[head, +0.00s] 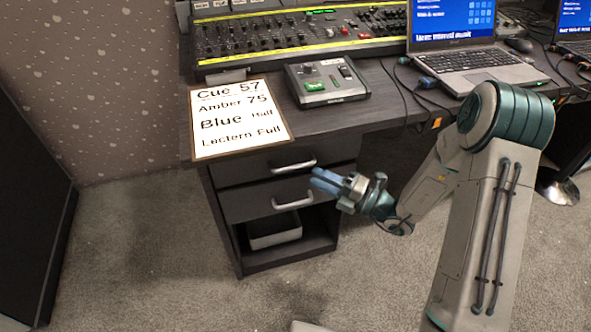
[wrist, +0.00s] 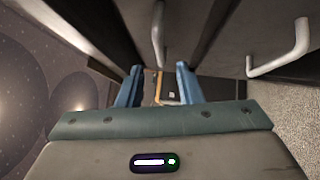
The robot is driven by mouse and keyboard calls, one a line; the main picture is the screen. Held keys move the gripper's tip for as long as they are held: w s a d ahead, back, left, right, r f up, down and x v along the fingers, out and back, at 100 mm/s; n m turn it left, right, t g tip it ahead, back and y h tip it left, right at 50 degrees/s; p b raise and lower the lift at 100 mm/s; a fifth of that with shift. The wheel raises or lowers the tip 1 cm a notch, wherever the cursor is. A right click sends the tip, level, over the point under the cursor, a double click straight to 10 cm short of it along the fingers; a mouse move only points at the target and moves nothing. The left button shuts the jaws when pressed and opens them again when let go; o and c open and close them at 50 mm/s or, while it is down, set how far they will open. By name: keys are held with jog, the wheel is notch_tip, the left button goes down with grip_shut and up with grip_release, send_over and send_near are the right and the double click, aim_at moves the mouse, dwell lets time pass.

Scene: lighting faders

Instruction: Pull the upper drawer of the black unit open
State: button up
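The black unit (head: 228,240) stands under the left end of the desk. Its upper drawer (head: 240,170) looks shut, with a pale bar handle (head: 293,167) on its front. My gripper (head: 316,180) is in front of the unit, just right of and slightly below that handle in the head view. In the wrist view my gripper (wrist: 158,72) is open, its two blue fingers apart with nothing between the tips. The upper handle (wrist: 158,35) appears beyond the tips, in line with the gap. I cannot tell whether anything touches.
The lower drawer's handle (head: 292,202) is just below; it also shows at the right in the wrist view (wrist: 285,52). A grey bin (head: 273,232) sits in the open bottom compartment. A cue sign (head: 238,118) and control box (head: 325,82) rest on the desk. Carpet in front is mostly clear.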

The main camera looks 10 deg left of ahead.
aim_at(295, 167)
jog(key=b+x, duration=0.1)
jog(key=x, duration=0.6)
jog(key=shift+w+a, duration=0.1)
jog(key=shift+a, duration=0.15)
grip_shut()
